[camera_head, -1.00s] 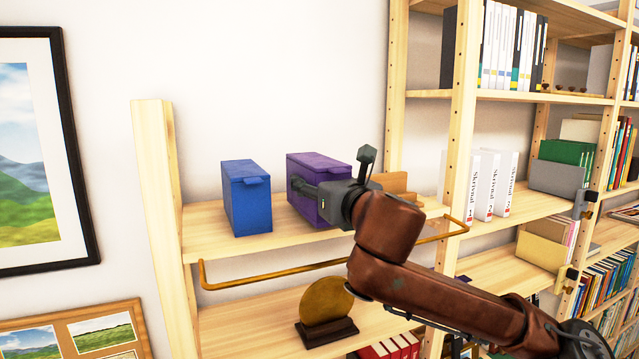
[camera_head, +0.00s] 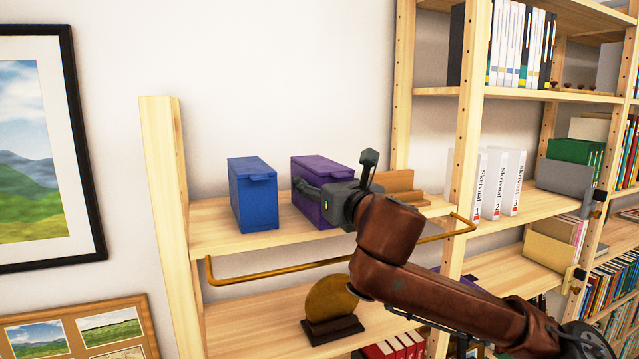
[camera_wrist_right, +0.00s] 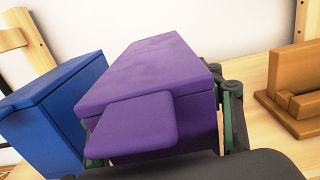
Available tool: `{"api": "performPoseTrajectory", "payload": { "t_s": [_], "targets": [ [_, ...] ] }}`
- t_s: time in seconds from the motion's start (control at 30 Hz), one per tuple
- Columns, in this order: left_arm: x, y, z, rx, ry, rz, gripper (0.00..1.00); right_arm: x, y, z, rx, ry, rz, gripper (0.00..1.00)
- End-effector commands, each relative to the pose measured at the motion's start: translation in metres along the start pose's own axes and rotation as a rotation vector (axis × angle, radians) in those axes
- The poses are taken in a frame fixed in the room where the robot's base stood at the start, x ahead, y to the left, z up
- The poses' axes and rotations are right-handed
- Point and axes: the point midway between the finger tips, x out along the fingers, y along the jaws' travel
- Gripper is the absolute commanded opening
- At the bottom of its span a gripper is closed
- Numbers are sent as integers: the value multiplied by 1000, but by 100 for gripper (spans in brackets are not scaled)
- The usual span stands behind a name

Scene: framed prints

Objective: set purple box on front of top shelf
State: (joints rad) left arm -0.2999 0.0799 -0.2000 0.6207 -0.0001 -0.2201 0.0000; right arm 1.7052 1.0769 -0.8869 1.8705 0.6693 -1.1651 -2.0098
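The purple box (camera_head: 322,165) has a lid with a front flap and stands on the upper board (camera_head: 262,238) of the low wooden shelf unit, right of the blue box (camera_head: 254,200). My right gripper (camera_head: 318,192) reaches in from the right, with a finger along the box's near side. In the right wrist view the purple box (camera_wrist_right: 150,80) fills the space between the green-grey fingers (camera_wrist_right: 165,130), which appear to press its two sides. Its underside is hidden, so I cannot tell whether it is lifted. My left gripper is out of view.
The blue box (camera_wrist_right: 55,115) is close to one finger. A wooden stand (camera_wrist_right: 295,90) is on the other side. A brass rail (camera_head: 280,272) runs along the shelf front. A gold disc (camera_head: 330,298) stands below. White binders (camera_head: 497,185) are right.

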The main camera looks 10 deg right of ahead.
Motion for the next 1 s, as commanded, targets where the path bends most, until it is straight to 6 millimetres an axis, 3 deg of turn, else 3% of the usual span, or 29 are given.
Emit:
{"api": "performPoseTrajectory", "payload": {
  "t_s": [0.17, 0.53, 1.0],
  "targets": [
    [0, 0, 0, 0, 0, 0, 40, 1, 0, -2, 0, 3, -1, 73],
    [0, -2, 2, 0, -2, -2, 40, -6, 0, -3, 0, 7, 0, 73],
    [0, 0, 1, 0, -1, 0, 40, -95, -1, -2, -2, 3, -1, 73]
  ]
}}
